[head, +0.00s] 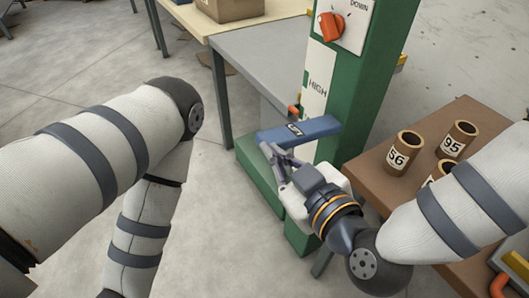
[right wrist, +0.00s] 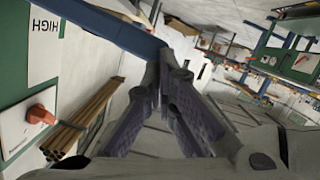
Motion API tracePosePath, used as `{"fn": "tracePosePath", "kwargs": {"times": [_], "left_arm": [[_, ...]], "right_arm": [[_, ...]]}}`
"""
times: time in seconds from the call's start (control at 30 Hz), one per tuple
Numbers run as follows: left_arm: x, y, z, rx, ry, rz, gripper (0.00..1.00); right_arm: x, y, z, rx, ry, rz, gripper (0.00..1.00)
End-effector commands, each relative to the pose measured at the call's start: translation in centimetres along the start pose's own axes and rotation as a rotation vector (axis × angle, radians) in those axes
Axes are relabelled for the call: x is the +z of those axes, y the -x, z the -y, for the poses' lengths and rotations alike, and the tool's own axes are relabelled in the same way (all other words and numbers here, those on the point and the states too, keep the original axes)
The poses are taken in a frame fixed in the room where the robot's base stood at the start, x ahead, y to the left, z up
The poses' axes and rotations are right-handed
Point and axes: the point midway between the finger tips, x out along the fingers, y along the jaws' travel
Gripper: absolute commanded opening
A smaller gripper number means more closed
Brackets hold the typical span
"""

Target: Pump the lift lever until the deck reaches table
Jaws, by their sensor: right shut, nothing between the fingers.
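The blue lift lever (head: 300,131) sticks out to the left from the green lift column (head: 362,85). My right gripper (head: 272,152) is shut and empty, its fingertips just below the lever's outer part. In the right wrist view the lever (right wrist: 100,28) runs from the upper left to just beyond the shut fingertips (right wrist: 165,62); I cannot tell whether they touch it. The column carries a white strip marked HIGH (head: 317,88) and an orange knob (head: 331,26) beside the word DOWN. A brown surface (head: 400,190) right of the column carries numbered tubes. My left gripper is out of view.
A grey-topped table (head: 255,62) stands left of the column, against a wooden table (head: 245,22) with a cardboard box (head: 230,8). Brown tubes 56 (head: 403,154) and 95 (head: 458,139) stand near my right forearm. The floor (head: 225,215) left of the column is clear.

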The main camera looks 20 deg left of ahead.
Motion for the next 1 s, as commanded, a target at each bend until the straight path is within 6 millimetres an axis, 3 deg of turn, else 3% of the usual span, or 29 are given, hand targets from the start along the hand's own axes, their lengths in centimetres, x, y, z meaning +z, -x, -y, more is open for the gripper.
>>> {"fn": "tracePosePath", "kwargs": {"times": [0.2, 0.33, 1.0], "left_arm": [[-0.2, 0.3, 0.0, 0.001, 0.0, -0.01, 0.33], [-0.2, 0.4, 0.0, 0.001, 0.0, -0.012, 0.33], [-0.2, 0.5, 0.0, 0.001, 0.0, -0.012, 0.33]], "right_arm": [[0.3, 4.6, 0.0, 0.0, -0.007, 0.003, 0.0], [0.4, 6.1, 0.0, 0.0, -0.006, 0.002, 0.0], [0.3, 6.6, 0.0, 0.001, -0.006, 0.0, 0.0]]}}
